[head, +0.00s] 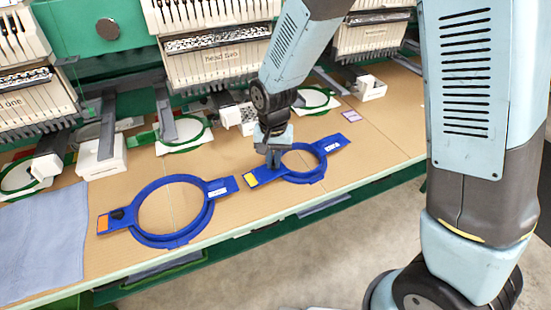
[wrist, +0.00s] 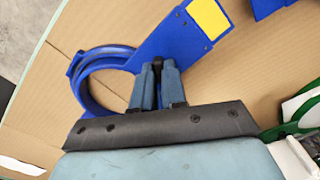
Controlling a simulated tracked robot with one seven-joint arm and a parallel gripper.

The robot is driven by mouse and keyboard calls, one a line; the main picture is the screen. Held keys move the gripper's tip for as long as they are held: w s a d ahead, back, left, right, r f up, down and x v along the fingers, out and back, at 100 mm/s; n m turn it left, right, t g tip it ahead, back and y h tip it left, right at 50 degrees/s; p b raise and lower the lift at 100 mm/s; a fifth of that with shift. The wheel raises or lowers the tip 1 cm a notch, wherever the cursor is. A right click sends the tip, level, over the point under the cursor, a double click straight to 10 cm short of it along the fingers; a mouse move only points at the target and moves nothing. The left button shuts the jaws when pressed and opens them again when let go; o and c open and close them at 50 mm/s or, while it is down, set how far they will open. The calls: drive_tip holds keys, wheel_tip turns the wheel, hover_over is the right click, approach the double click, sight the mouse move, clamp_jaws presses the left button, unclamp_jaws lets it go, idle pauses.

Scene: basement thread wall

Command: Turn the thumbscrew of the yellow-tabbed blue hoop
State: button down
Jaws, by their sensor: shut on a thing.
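The yellow-tabbed blue hoop (head: 318,177) lies flat on the tan table, its yellow tab (head: 251,180) on the left arm. In the wrist view the hoop ring (wrist: 84,88) is at the left and the yellow tab (wrist: 209,18) at the top. My gripper (head: 273,163) is at the hoop's left side, where the arm meets the ring. In the wrist view its two fingers (wrist: 157,72) are close together on a small dark thumbscrew (wrist: 157,64) at that spot. The fingers hide most of the thumbscrew, so its turn angle cannot be told.
A larger blue hoop with an orange tab (head: 103,223) lies to the left, close to the yellow tab. A folded blue-grey cloth (head: 42,243) lies at the far left. Embroidery heads (head: 215,60) and green hoops (head: 186,133) stand behind. The table's front edge is near.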

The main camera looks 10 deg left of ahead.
drive_tip(key=c, duration=1.2)
unclamp_jaws()
drive_tip(key=shift+o, duration=0.2)
wheel_tip(320, 180, up, 14)
drive_tip(key=shift+f, duration=0.15)
